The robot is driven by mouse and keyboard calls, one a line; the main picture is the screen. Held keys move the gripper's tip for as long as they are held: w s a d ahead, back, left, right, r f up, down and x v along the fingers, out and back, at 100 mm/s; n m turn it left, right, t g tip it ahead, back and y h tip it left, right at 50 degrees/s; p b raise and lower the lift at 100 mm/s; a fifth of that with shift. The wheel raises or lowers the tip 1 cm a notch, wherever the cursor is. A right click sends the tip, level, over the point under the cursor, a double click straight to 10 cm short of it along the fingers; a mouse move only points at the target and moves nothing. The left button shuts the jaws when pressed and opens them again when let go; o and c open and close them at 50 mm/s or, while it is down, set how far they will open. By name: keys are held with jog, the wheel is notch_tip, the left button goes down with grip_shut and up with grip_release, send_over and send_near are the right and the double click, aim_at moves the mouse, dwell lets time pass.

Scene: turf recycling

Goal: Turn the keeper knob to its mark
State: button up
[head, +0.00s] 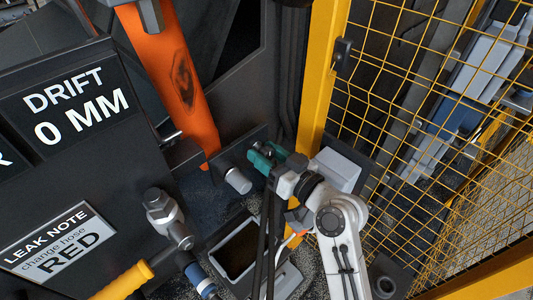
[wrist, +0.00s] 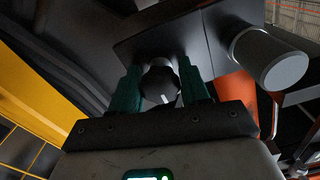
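The keeper knob (wrist: 158,80) is a dark, ribbed round knob with a white pointer line, at the middle of the wrist view. It sits on a dark plate (wrist: 195,42). My gripper (wrist: 161,88) has one teal finger on each side of the knob, and both appear to touch its sides. The white line points down and slightly right in the wrist view. In the head view my gripper (head: 264,157) is at the dark plate (head: 238,148), with the knob mostly hidden between the fingers. I cannot make out the mark.
A grey cylinder (wrist: 268,57) sticks out beside the knob; it also shows in the head view (head: 238,181). An orange bar (head: 170,75) stands left, a yellow post (head: 318,75) and mesh fence (head: 415,95) right. A dark open tray (head: 238,250) lies below.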

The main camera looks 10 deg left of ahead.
jog(key=c, duration=0.6)
jog(key=shift+m, duration=0.6)
jog(key=m+p, duration=0.3)
jog(key=m, duration=0.2)
jog(key=shift+m, duration=0.3)
jog(key=m+p, duration=0.3)
jog(key=m, duration=0.3)
jog(key=shift+s+a+r+p, duration=0.1)
jog(key=shift+p, duration=0.25)
jog(key=m+p, duration=0.3)
jog(key=m, duration=0.2)
jog(key=shift+m, duration=0.4)
jog(key=o, duration=1)
